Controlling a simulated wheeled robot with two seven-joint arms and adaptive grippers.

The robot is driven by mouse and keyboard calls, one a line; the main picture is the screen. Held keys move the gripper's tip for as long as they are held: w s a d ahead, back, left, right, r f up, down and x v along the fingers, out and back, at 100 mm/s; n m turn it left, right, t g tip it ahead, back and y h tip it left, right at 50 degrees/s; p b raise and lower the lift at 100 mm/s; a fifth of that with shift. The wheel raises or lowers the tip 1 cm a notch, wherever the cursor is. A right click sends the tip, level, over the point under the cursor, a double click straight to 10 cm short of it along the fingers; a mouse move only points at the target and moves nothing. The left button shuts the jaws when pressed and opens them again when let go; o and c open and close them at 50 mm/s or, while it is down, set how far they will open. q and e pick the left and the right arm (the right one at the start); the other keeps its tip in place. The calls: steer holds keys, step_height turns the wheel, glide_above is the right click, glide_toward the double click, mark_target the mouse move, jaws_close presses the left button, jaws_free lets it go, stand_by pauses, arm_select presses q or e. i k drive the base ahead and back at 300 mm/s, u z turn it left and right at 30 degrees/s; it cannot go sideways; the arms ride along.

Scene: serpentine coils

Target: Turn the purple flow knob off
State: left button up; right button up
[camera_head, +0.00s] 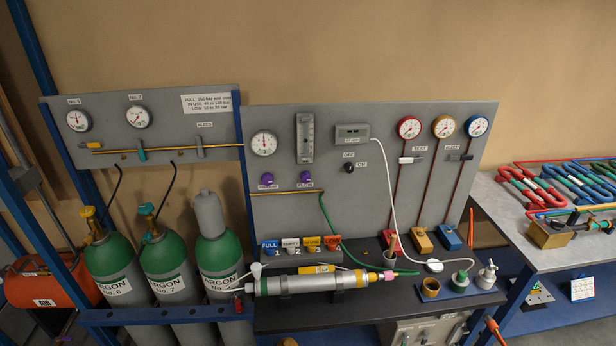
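Two purple knobs sit on the grey upright panel (375,200). The right one, the purple flow knob (306,177), is above a small label that seems to read FLOW. The left purple knob (267,179) is above another label, too small to read surely. Which way the flow knob is turned cannot be told at this size. A flow tube gauge (305,138) is mounted above the flow knob, and a round dial (264,143) is above the left knob. Neither of my grippers shows in the head view.
Below the panel, a black bench carries a long grey cylinder (310,283) and coloured tags (290,245). A green hose (328,220) hangs right of the knobs. Green argon bottles (165,255) stand left. A black switch (349,167) is to the right.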

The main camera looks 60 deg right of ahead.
mark_target(305, 177)
steer(key=z, duration=0.65)
steer(key=i, duration=0.8)
steer(key=z, duration=0.85)
